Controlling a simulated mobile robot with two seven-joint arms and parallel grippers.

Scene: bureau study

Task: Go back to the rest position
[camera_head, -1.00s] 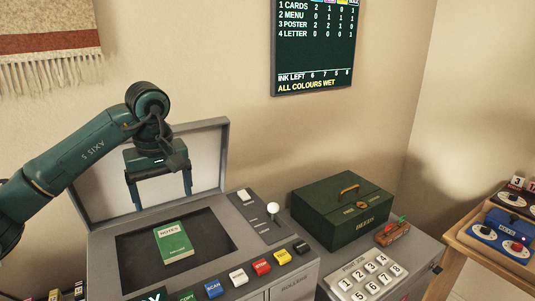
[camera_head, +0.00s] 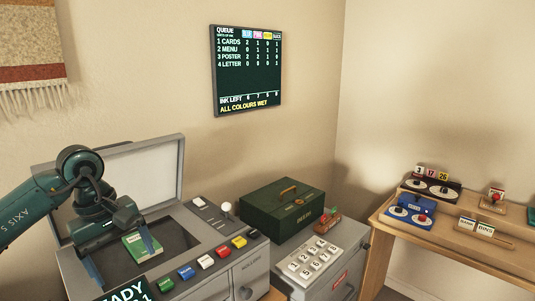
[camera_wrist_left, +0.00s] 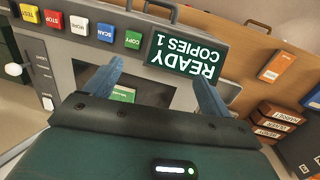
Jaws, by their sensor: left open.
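My left gripper (camera_head: 126,266) is open, with its two blue fingers apart and nothing between them. It hangs over the front left part of the copier (camera_head: 225,288), whose lid is up. A green notes book (camera_head: 145,245) lies on the copier's dark glass, partly hidden behind the gripper. In the left wrist view, the open fingers (camera_wrist_left: 157,72) point toward the READY COPIES 1 display (camera_wrist_left: 188,53), and part of the green book (camera_wrist_left: 123,94) shows between them. My right gripper is not in view.
A row of coloured buttons (camera_head: 206,262) and a white-knobbed lever (camera_head: 226,208) are on the copier. A green deeds box (camera_head: 283,212) and number keypad (camera_head: 308,262) stand to its right. A wooden desk (camera_head: 385,218) holds small devices farther right. A queue board (camera_head: 247,70) hangs on the wall.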

